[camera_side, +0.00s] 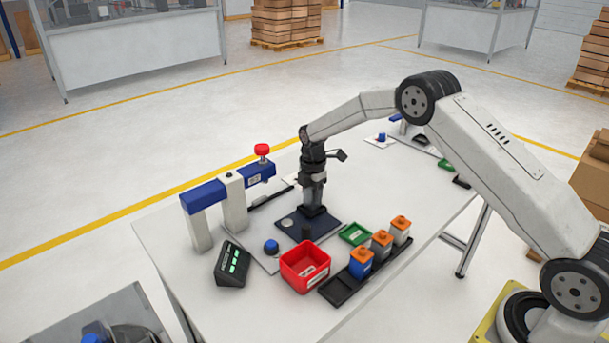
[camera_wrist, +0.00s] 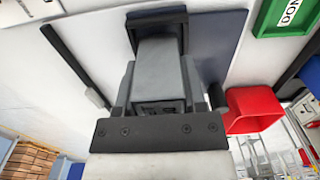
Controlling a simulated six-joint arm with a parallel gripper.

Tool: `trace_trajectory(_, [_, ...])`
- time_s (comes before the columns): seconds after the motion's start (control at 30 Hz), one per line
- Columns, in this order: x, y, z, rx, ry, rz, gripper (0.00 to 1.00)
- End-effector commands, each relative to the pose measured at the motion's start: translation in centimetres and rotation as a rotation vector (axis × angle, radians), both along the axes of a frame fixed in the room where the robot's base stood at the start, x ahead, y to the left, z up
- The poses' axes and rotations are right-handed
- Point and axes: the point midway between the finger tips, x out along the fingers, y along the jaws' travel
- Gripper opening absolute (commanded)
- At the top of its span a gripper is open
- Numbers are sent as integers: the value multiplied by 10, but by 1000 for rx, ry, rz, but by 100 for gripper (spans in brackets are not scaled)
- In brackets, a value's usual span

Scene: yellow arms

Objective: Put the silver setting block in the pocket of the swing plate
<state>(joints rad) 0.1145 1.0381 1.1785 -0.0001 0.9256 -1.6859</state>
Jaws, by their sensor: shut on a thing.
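In the side view my gripper (camera_side: 313,198) points down over the dark blue swing plate (camera_side: 288,232). In the wrist view my gripper (camera_wrist: 160,68) is shut on the grey silver setting block (camera_wrist: 160,66), with a finger on each side of it. The block's far end is at a black raised frame (camera_wrist: 157,18) by the dark blue plate (camera_wrist: 222,45), which looks like the pocket. I cannot tell whether the block is inside the frame or just above it. In the side view the block is not clearly distinguishable from the gripper.
A red bin (camera_side: 305,267), a green tray (camera_side: 355,234) and a black rack (camera_side: 340,291) with orange-topped blocks stand in front. A blue button (camera_side: 271,246), a dark display box (camera_side: 232,265) and a blue-and-white frame (camera_side: 203,197) with a red knob (camera_side: 262,149) are left.

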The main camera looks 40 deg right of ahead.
Motion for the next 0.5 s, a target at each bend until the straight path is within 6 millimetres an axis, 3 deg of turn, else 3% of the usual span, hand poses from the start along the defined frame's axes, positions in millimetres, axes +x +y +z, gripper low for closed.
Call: trace_trajectory(0.5, [1, 0, -11, 0, -3, 0, 0])
